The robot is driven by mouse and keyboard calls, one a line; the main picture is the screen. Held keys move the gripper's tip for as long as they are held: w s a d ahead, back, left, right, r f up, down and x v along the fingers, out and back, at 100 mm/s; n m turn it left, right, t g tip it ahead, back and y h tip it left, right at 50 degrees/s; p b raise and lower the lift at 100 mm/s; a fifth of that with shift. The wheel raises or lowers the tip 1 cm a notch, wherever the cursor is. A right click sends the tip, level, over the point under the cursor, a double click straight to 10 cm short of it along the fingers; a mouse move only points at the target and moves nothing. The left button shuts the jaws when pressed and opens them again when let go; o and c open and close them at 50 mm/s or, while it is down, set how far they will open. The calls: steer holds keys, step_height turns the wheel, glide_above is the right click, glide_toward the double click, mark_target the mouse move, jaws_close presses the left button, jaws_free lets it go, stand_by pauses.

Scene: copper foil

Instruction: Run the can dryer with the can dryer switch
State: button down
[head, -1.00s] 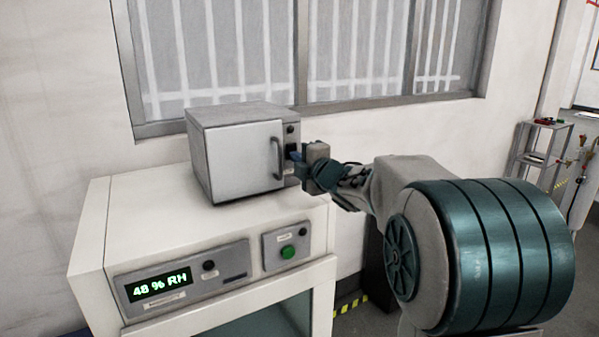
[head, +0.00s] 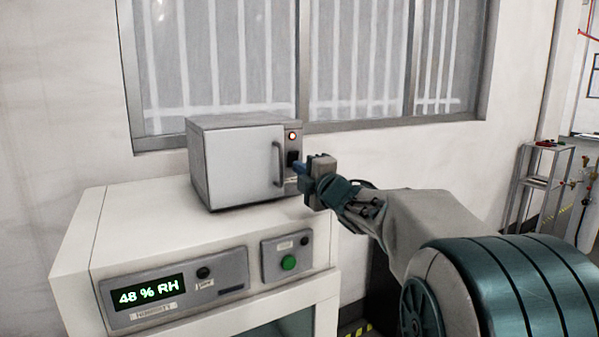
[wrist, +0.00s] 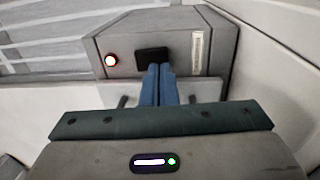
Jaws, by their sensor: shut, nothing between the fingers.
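The can dryer (head: 236,165) is a small grey box with a closed door and a bar handle, standing on a white cabinet. Its switch (head: 293,158) is a black rocker on the right-hand panel, and it also shows in the wrist view (wrist: 151,54).
The white cabinet (head: 75,240) has a display reading 48 % RH (head: 149,291) and a panel with a green button (head: 289,263). A barred window (head: 220,60) is behind the dryer. A metal rack (head: 535,185) stands at the far right.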

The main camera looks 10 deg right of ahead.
steer(key=v, duration=1.2)
steer(key=shift+s+d+b, duration=0.2)
steer(key=shift+s+b, duration=0.1)
steer(key=shift+b, duration=0.1)
steer(key=shift+f, duration=0.1)
steer(key=s+d+f+m+g+h+p, duration=0.1)
steer(key=s+f+m+g+h+p, duration=1.05)
steer(key=m, duration=0.65)
steer(key=s+a+f+m+g+y, duration=0.2)
steer(key=s, duration=0.4)
steer(key=s+a+f+m+g+y, duration=0.1)
steer(key=s+a+f+g+y, duration=0.1)
steer(key=s, duration=0.5)
steer(key=shift+a+m+y, duration=0.4)
steer(key=shift+a+y, duration=0.1)
steer(key=shift+y, duration=0.25)
stand_by(2.5)
